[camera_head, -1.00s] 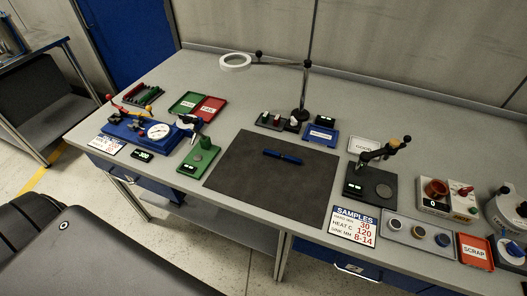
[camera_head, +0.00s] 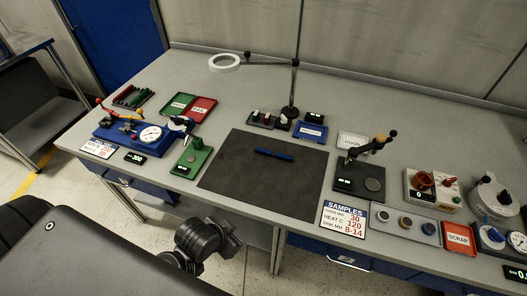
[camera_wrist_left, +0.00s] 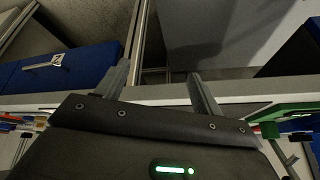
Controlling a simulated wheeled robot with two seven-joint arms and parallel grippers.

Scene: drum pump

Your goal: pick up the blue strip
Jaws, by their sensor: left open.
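The blue strip (camera_head: 274,154) lies flat on the dark mat (camera_head: 240,178) in the middle of the bench. Nothing touches it but the mat. My left gripper (camera_wrist_left: 160,82) shows in the left wrist view with its two fingers apart and nothing between them. It faces the bench's front edge and the drawers below. In the head view part of my left arm (camera_head: 205,238) shows in front of the bench, below and left of the mat, well away from the strip. My right gripper is not in view.
Left of the mat stand a green fixture (camera_head: 192,158) and a blue gauge fixture (camera_head: 140,133). Right of it are a dark press (camera_head: 360,178) and a samples sign (camera_head: 343,217). A lamp stand (camera_head: 291,108) rises behind. The mat around the strip is clear.

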